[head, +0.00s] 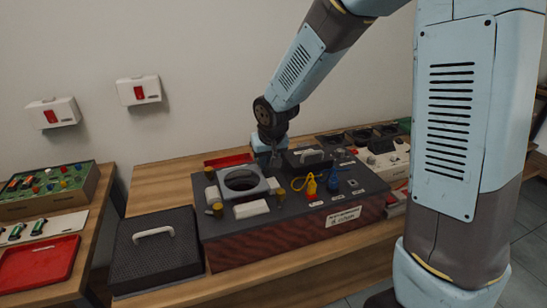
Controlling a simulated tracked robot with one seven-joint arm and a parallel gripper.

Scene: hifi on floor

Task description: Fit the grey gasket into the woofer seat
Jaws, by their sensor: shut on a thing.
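A dark speaker-like box (300,215) with a red-brown front stands on the wooden table. On its top left is a light grey square frame with a round dark opening (242,180), which looks like the woofer seat. My gripper (273,157) points down just behind and right of this frame, over the box's back part. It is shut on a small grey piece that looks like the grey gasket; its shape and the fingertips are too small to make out. I cannot tell whether the piece touches the box.
Yellow and blue plugs with cables (312,186) stand right of the opening. A dark lid with a white handle (155,245) lies left of the box. A red tray (228,159) lies behind. Dark round parts (362,136) sit at the back right. A side table with a red tray (40,268) is left.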

